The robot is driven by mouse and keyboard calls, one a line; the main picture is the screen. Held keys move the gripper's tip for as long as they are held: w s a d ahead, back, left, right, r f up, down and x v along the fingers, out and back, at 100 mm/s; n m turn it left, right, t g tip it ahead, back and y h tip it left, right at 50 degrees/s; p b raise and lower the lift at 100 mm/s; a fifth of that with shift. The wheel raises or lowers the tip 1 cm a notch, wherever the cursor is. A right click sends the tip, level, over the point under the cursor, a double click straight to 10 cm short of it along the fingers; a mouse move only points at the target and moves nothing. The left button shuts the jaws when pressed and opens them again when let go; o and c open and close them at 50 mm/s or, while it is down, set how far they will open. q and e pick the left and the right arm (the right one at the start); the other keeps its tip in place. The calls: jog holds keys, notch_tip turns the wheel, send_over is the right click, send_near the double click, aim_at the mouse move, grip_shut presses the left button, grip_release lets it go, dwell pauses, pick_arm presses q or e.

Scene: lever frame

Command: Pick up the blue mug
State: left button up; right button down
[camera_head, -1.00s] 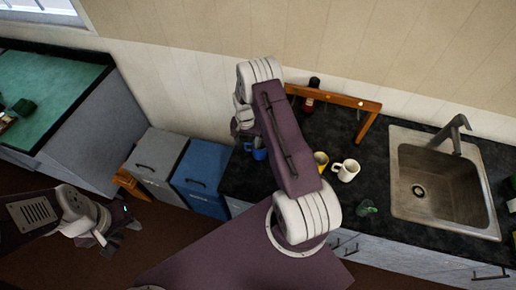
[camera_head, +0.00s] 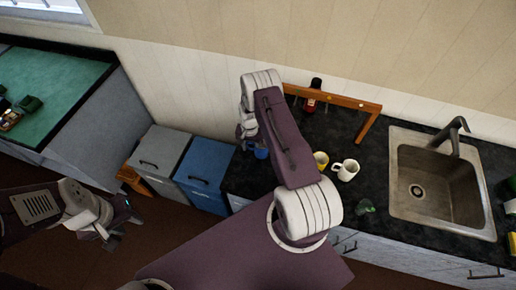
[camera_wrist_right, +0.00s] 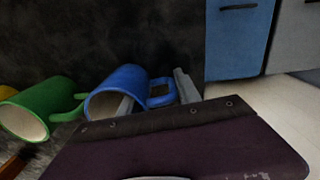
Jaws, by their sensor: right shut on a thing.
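The blue mug (camera_head: 261,153) is at the left end of the dark counter, partly hidden by my right arm in the head view. In the right wrist view the blue mug (camera_wrist_right: 112,96) lies tilted in the picture, its opening toward the camera and its handle to the right. My right gripper (camera_wrist_right: 155,95) is shut on the blue mug, with one finger at its opening and the other beyond the handle. In the head view my right gripper (camera_head: 246,138) is mostly hidden by its arm. My left gripper (camera_head: 122,226) hangs over the floor at left, away from the mug; its jaws are unclear.
A green mug (camera_wrist_right: 42,108) is close beside the blue one. A yellow mug (camera_head: 321,160) and a white mug (camera_head: 346,170) stand on the counter. A wooden rack (camera_head: 340,100), a dark bottle (camera_head: 313,98) and a sink (camera_head: 440,190) are also there. Blue cabinet (camera_head: 203,170) at left.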

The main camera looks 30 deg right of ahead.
notch_tip(320, 180, up, 10)
jog(key=b, duration=0.3)
jog(key=shift+f, duration=0.25)
jog(key=shift+r, duration=0.3)
